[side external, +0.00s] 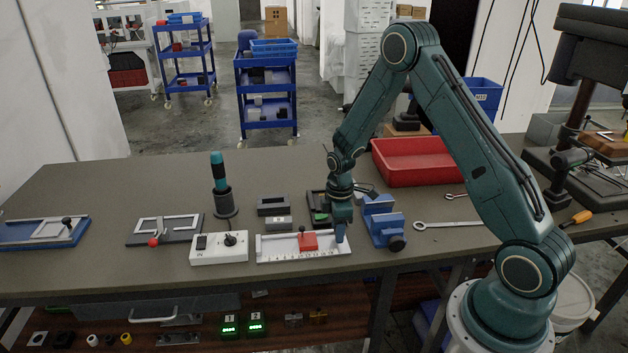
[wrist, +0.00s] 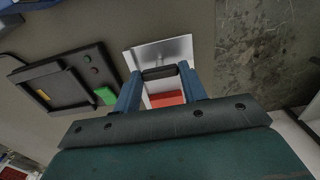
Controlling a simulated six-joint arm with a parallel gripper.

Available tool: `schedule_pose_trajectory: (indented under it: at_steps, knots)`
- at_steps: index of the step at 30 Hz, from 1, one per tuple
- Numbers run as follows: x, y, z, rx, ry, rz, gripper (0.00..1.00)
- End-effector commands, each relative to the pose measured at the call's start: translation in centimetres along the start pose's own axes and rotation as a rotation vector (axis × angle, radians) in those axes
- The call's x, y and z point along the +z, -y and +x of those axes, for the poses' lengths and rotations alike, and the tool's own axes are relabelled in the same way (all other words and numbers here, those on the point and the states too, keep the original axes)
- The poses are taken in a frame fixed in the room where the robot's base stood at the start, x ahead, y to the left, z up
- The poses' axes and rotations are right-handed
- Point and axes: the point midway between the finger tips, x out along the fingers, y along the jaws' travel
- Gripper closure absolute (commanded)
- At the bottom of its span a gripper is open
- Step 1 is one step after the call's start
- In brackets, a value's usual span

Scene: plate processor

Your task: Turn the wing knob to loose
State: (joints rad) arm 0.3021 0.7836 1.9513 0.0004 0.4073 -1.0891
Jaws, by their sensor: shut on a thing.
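The white rail fixture (side external: 285,257) with a printed scale lies near the table's front edge. A red slider block (side external: 308,242) sits on it; its red also shows in the wrist view (wrist: 166,98). My gripper (side external: 340,236) points down at the rail's right end, just right of the red block. In the wrist view my gripper (wrist: 159,74) has its two blue fingers on either side of a dark bar, the wing knob (wrist: 159,73), and is shut on it. The knob is hidden by the fingers in the side view, and its turn angle is hard to tell.
A blue vise (side external: 382,222) stands close to the right. A dark tray with a green piece (wrist: 104,95) is beside the rail. A white switch box (side external: 219,248) is to the left. A red bin (side external: 425,162) stands behind, and a wrench (side external: 450,224) lies right.

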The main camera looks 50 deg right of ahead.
Motion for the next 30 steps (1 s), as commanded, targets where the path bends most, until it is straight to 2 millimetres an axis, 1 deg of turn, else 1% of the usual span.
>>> schedule_pose_trajectory:
  at_steps: [5,6,8,9,17,22,26,30]
  knots:
    - [-0.1,-0.1,-0.1,0.003,-0.004,0.000,0.81]
    - [-0.1,-0.1,-0.1,0.003,-0.004,0.000,0.52]
    - [-0.1,-0.1,-0.1,0.003,-0.003,0.000,0.41]
    - [-0.1,-0.1,-0.1,0.003,-0.003,0.000,0.36]
    - [-0.1,0.0,-0.1,0.001,-0.001,0.001,0.36]
    - [0.0,0.0,-0.4,0.001,-0.001,0.001,0.36]
    - [-0.1,-0.1,-1.1,0.002,-0.002,0.001,0.36]
    - [-0.1,-0.1,-2.5,0.003,-0.002,0.001,0.36]
